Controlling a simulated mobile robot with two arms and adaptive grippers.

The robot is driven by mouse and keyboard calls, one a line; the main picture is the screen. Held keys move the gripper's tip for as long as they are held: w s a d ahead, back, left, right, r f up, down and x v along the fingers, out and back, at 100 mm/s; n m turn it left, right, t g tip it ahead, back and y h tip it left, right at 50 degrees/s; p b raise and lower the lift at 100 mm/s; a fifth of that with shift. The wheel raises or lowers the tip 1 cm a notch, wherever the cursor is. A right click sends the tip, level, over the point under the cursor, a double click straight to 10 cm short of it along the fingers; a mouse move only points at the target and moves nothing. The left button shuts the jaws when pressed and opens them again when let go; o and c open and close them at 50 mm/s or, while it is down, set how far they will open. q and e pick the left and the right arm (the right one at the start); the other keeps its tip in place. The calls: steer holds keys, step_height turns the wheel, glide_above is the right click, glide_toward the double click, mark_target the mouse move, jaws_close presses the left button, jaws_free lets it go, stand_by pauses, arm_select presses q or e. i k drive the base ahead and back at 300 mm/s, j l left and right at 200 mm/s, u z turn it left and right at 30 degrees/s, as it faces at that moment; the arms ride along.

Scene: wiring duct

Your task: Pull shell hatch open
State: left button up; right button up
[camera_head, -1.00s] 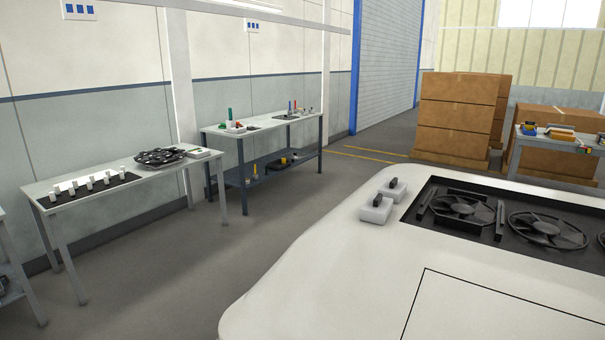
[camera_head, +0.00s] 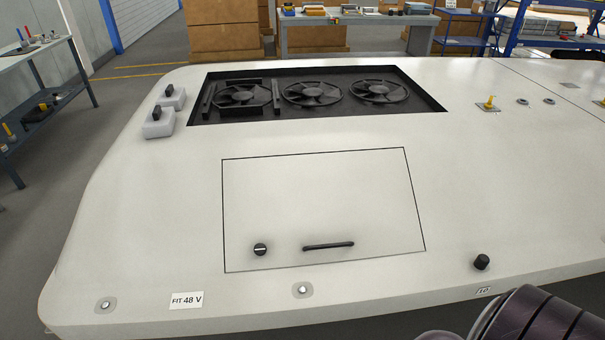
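The shell hatch (camera_head: 320,195) is a white rectangular panel outlined in black on the large white shell (camera_head: 130,230). It lies flush and closed in the head view. A black bar handle (camera_head: 328,246) sits near its front edge. A round black latch knob (camera_head: 260,249) with a light slot is left of the handle. A dark, shiny rounded part of my arm shows at the bottom right, well apart from the hatch. Neither of my grippers is in view.
A recessed black bay (camera_head: 315,93) with three fans lies behind the hatch. Two pale blocks with black tops stand left of it. A black knob (camera_head: 481,262) and yellow-topped fitting (camera_head: 488,103) are at right. A workbench (camera_head: 40,90) stands left.

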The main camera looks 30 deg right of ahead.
mark_target(311, 209)
steer(key=z, duration=1.1)
steer(key=l, duration=0.2)
steer(key=i+u, duration=0.05)
